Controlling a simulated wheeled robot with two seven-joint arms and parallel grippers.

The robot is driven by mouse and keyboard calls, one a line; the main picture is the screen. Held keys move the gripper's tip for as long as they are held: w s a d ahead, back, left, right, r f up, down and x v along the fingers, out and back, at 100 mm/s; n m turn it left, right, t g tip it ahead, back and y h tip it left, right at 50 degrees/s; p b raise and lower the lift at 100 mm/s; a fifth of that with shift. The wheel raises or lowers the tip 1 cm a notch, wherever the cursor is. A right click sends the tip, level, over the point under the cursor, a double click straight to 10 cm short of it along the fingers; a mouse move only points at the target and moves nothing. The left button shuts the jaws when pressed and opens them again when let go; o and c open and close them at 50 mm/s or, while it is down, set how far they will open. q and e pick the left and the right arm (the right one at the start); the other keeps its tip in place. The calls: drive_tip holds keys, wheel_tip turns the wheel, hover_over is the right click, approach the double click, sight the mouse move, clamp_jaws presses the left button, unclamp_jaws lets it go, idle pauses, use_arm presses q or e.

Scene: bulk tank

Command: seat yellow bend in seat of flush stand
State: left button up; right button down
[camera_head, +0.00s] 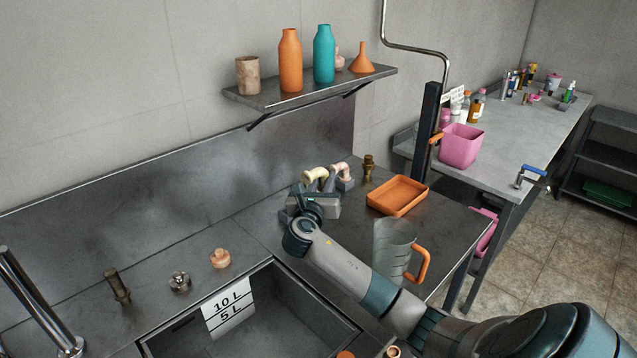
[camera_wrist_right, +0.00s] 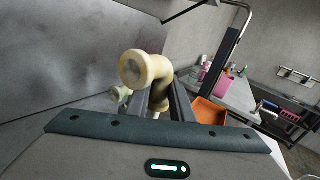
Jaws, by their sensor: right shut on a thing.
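The yellow bend (camera_head: 314,173) is a pale cream-yellow elbow pipe. It is held in my right gripper (camera_head: 324,183), above the steel counter near the back wall. In the wrist view the bend (camera_wrist_right: 146,68) stands up between the two fingers, its round end turned toward the camera. A small grey block (camera_head: 345,185) with a pinkish bend (camera_head: 340,169) is just right of my gripper; it may be the flush stand, but my gripper partly hides it and I cannot make out its seat. I cannot tell whether the yellow bend touches it. My left gripper is not in view.
An orange tray (camera_head: 398,196), a brass fitting (camera_head: 368,169) and a clear jug with orange handle (camera_head: 393,248) stand to the right. The sink (camera_head: 275,318) is at the front. A shelf (camera_head: 310,86) with bottles hangs above.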

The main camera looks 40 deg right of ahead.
drive_tip(key=shift+a, duration=0.1)
idle(0.4)
drive_tip(key=s+a+n+t+y, duration=0.2)
drive_tip(key=s+a+n+y, duration=0.1)
drive_tip(key=a, duration=0.8)
drive_tip(key=s+a+n+t+y, duration=0.2)
drive_tip(key=s+a+n+y, duration=0.2)
drive_tip(key=a, duration=0.8)
drive_tip(key=s+a+n+t+y, duration=0.3)
drive_tip(key=s+a+y, duration=0.3)
drive_tip(key=a, duration=0.5)
drive_tip(key=shift+s+a+r+n+y, duration=0.3)
drive_tip(key=shift+s+r+y, duration=0.1)
drive_tip(key=shift+y, duration=0.2)
drive_tip(key=shift+w, duration=0.1)
